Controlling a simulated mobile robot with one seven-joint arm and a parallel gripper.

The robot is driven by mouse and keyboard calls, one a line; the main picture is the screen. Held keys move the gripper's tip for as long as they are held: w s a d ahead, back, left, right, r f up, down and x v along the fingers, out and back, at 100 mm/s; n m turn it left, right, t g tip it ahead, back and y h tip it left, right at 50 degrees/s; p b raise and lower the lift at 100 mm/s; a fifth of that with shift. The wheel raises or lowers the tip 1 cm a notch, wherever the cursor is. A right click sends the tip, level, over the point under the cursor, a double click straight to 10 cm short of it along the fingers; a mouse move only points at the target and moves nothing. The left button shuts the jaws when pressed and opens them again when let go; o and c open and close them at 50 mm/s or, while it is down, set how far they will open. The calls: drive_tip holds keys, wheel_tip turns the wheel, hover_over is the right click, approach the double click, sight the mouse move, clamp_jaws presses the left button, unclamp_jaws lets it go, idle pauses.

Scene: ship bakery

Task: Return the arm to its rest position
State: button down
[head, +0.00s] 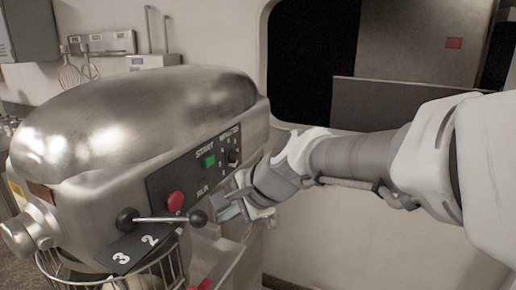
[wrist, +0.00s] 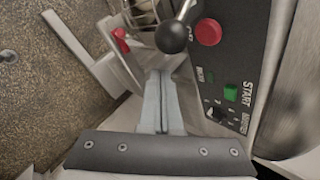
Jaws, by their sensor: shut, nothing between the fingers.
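My gripper (head: 229,208) is at the end of my white and grey arm, which reaches in from the right in the head view. It is beside the control panel of a large metal mixer (head: 120,110). In the wrist view my gripper (wrist: 162,98) points toward the mixer's lever, and its two fingers are together with nothing between them. The lever's black knob (wrist: 172,37) is just beyond the fingertips in that picture. I cannot tell whether the fingers touch the mixer.
The mixer's panel has a red button (head: 175,201), a green START button (head: 209,161) and a lever with a dark knob (head: 198,218). A wire bowl guard (head: 60,268) is below. Whisks (head: 69,75) hang on the back wall. A dark opening (head: 312,60) is behind my arm.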

drive_tip(key=s+d+n+h, duration=0.3)
drive_tip(key=s+d+n, duration=0.2)
drive_tip(key=s+d, duration=0.3)
drive_tip(key=s+d+f+n+h+p, duration=0.1)
drive_tip(key=s+d+n+h, duration=0.2)
drive_tip(key=d, duration=1.1)
drive_tip(key=s+n, duration=0.2)
drive_tip(key=s, duration=0.3)
drive_tip(key=shift+s+f+n+h, duration=0.15)
drive_tip(key=shift+f+n+h, duration=0.15)
drive_tip(key=shift+h, duration=0.1)
